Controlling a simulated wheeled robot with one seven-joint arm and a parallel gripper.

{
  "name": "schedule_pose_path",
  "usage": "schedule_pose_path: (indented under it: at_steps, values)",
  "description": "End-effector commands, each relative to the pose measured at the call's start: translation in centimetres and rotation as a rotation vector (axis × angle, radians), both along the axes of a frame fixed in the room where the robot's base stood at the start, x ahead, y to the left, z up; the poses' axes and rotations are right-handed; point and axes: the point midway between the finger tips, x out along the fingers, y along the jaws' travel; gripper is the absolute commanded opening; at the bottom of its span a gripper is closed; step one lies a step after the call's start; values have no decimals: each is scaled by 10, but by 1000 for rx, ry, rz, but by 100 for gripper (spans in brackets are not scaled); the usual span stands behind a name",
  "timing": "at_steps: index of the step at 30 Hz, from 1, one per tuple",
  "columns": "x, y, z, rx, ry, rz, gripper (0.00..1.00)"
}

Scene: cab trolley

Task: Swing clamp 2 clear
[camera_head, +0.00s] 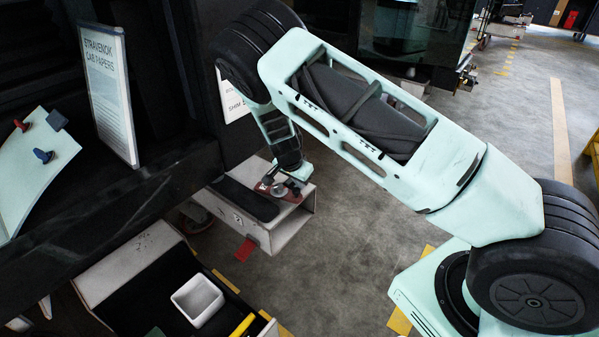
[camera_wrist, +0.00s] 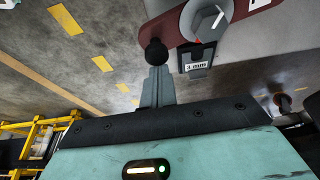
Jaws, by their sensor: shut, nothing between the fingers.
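A red clamp arm (camera_wrist: 186,22) with a hex bolt and a black ball knob (camera_wrist: 156,52) lies across a pale grey surface at the top of the wrist view. In the head view the red clamp (camera_head: 291,196) sits on the end of a white box-shaped beam (camera_head: 285,228). My gripper (camera_wrist: 157,72) is shut and empty, its fingertips right at the ball knob; I cannot tell whether they touch it. A dark block with a "3 mm" label (camera_wrist: 197,66) sits beside the knob. No clamp number is readable. In the head view my wrist hides part of the clamp.
A second red part with a dark knob (camera_wrist: 283,102) shows at the right of the wrist view. An open drawer (camera_head: 130,262) with a white tray (camera_head: 198,299) is at lower left. A papers board (camera_head: 110,90) stands at left.

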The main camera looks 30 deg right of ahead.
Motion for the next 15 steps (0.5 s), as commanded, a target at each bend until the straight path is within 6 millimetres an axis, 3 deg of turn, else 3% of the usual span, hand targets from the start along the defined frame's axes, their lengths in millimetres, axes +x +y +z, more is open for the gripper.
schedule_pose_path:
  at_steps: [5, 15]
  values:
    - [-5, 6, 2, -1, 1, -97, 0]
    - [-10, 11, 0, 1, 1, -92, 0]
